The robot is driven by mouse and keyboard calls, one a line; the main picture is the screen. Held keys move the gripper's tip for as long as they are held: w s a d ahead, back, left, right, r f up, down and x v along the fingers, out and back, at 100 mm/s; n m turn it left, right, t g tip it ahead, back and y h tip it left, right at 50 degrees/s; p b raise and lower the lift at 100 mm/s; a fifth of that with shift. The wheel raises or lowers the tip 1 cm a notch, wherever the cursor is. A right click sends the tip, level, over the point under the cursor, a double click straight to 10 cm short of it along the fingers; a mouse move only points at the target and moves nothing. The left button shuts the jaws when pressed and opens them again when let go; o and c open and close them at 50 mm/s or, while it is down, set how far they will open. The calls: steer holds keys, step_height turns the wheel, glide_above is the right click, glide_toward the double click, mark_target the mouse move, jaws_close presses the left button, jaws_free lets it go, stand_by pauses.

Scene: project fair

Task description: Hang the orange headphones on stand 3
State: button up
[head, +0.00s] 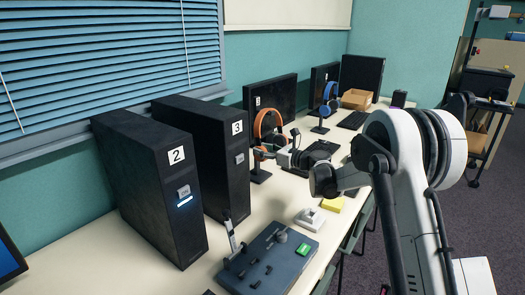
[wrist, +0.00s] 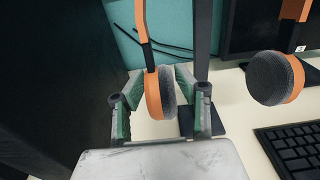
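The orange headphones (head: 268,122) are at a dark stand (head: 259,175) on the long table in the head view. In the wrist view, one orange and grey earcup (wrist: 160,95) is between the fingers of my gripper (wrist: 160,90). The other earcup (wrist: 275,78) is to the right, outside the fingers. The dark stand pole (wrist: 203,40) rises between the two sides of the headphones. The top of the headband is out of the wrist view, and I cannot tell whether the fingers touch the earcup. In the head view, my gripper (head: 275,148) is beside the headphones.
Black towers marked 2 (head: 150,195) and 3 (head: 205,155) stand at the front left. Blue headphones (head: 330,95) hang on a stand farther back. A keyboard (wrist: 290,150) lies to the right in the wrist view. A grey panel (head: 270,260) and a yellow block (head: 332,203) are nearer.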

steer(key=o, duration=0.3)
steer(key=shift+d, duration=0.1)
steer(key=f+v, duration=0.1)
steer(key=v, duration=1.1)
steer(key=s+d+r+n+g+h+p, duration=0.1)
steer(key=s+d+r+n+h, duration=0.15)
steer(key=s+r+n, duration=0.6)
steer(key=s+d+r+n+g+h+p, duration=0.1)
steer(key=s+d+r+n+h+p, duration=0.2)
steer(key=s, duration=1)
steer(key=s+d+f+n+h, duration=0.1)
steer(key=s+d+n+h, duration=0.2)
steer(key=s, duration=0.5)
steer(key=s+d+f+n+h+p, duration=0.1)
steer(key=s+d+n+h, duration=0.2)
steer(key=s, duration=0.6)
steer(key=s+d+f+n+h, duration=0.1)
steer(key=s+d+n+h, duration=0.2)
steer(key=s+d+n, duration=0.2)
steer(key=shift+s+d+n, duration=0.1)
steer(key=shift+s+n, duration=0.4)
steer(key=shift+s, duration=0.6)
steer(key=shift+s+d+n, duration=0.15)
steer(key=shift+s+n, duration=0.3)
steer(key=shift+s, duration=0.7)
